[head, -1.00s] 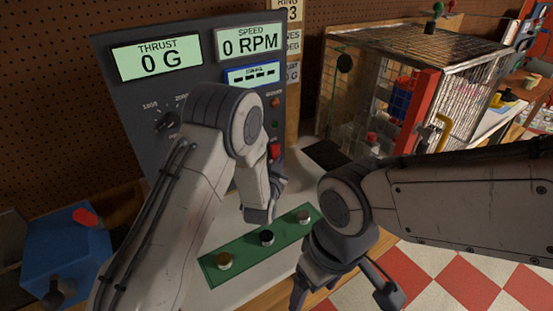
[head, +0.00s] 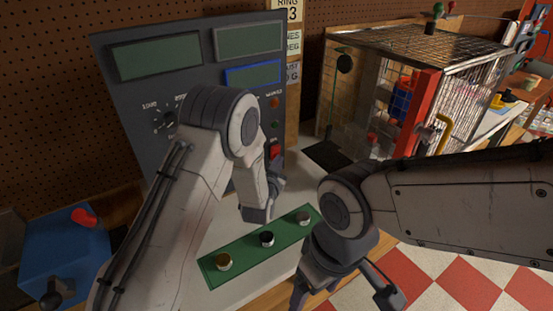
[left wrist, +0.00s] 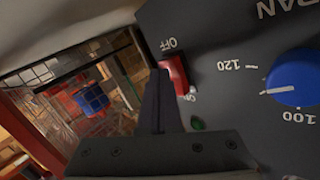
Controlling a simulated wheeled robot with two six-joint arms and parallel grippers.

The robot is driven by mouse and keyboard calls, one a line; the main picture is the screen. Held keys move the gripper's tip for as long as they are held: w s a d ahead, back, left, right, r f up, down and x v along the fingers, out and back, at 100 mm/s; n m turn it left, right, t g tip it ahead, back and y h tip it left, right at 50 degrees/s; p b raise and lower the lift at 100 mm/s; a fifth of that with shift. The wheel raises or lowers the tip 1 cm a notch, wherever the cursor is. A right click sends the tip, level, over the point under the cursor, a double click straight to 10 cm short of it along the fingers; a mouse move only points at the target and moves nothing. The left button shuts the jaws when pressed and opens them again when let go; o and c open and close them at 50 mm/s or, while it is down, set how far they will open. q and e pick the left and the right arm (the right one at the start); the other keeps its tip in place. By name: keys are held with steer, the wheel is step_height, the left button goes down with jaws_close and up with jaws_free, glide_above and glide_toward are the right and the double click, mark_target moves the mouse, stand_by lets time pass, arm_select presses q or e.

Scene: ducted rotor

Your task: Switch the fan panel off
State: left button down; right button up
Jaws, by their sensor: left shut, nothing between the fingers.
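The fan panel (head: 150,100) is a dark upright box with dark, blank displays. Its red switch (head: 275,150) sits low at the right edge. In the left wrist view the red switch (left wrist: 178,75) lies between the OFF and ON labels, near a blue dial (left wrist: 293,77). My left gripper (head: 276,181) is shut and empty just below the switch. In the left wrist view its fingertips (left wrist: 160,75) are right beside the switch; I cannot tell whether they touch. My right gripper (head: 338,285) hangs at the bottom; its fingers are partly cut off.
A green strip (head: 284,236) with several round knobs lies on the bench below the panel. A blue box (head: 60,255) with a red part stands at the left. A wire-mesh cage (head: 430,50) with a red post stands at the right.

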stand_by(0.4)
arm_select(q)
steer(key=shift+s+d+r, duration=0.35)
steer(key=shift+s+d, duration=0.1)
steer(key=shift+s, duration=0.2)
steer(key=shift+s+d+r+p, duration=0.2)
steer(key=shift+s+d+r, duration=0.2)
steer(key=shift+s, duration=0.2)
steer(key=shift+s+d+r+p, duration=0.15)
steer(key=shift+s+d+r, duration=0.15)
steer(key=shift+s+d, duration=0.3)
steer(key=shift+s+d+r+p, duration=0.2)
steer(key=shift+s+d+r, duration=0.15)
steer(key=shift+s, duration=0.3)
